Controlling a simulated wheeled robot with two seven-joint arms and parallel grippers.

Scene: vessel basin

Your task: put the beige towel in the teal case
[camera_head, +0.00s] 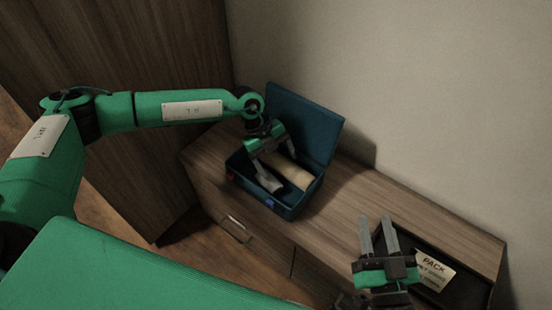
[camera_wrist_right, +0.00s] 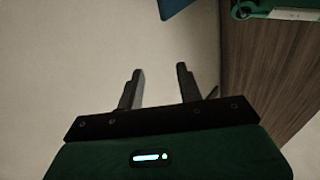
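The teal case (camera_head: 325,135) stands on the wooden cabinet top with its lid raised at the back. The beige towel (camera_head: 290,171) is a rolled shape lying inside the case. My left gripper (camera_head: 279,167) reaches down into the case, its fingers wide apart, one at the front side of the towel and one near its back end. It does not appear closed on the towel. My right gripper (camera_head: 378,222) is open and empty at the front right, away from the case. Its two separated fingers also show in the right wrist view (camera_wrist_right: 161,75).
A dark tray (camera_head: 471,291) at the right end of the cabinet holds a pale card (camera_head: 433,268) reading "PACK". The cabinet top (camera_head: 347,209) between case and tray is clear. A wall rises behind, and a tall wooden cupboard (camera_head: 125,60) stands at the left.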

